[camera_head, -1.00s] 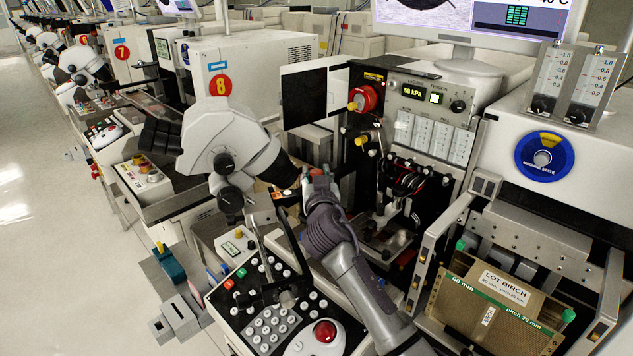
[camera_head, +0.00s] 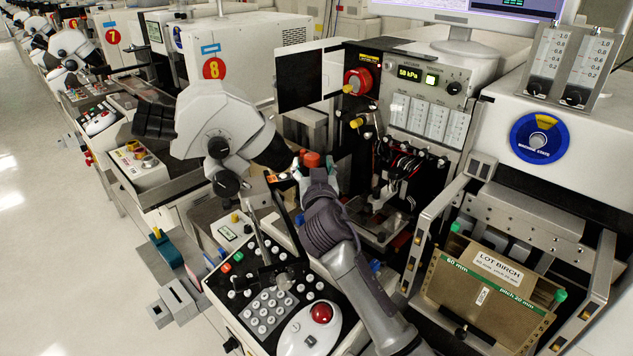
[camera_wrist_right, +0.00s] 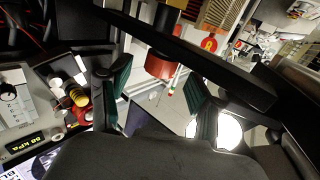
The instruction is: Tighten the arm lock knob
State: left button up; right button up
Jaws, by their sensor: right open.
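A red knob (camera_head: 311,159), which looks like the arm lock knob, stands beside the microscope (camera_head: 213,115) of the nearest station. My right gripper (camera_head: 301,172) is right at it in the head view and partly covers its surroundings. In the right wrist view the red knob (camera_wrist_right: 160,66) hangs from a black part and appears between the two green-padded fingers of my open right gripper (camera_wrist_right: 157,85). I cannot tell whether either finger touches it. My left gripper is not in view.
The bonder's front panel (camera_head: 430,105) is to the right, with the lot carton (camera_head: 497,265) lower right. A dark bar (camera_wrist_right: 190,55) crosses the wrist view near the fingers.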

jog(key=s, duration=0.8)
jog(key=shift+s+d, duration=0.3)
jog(key=shift+d, duration=0.1)
jog(key=shift+r, duration=0.1)
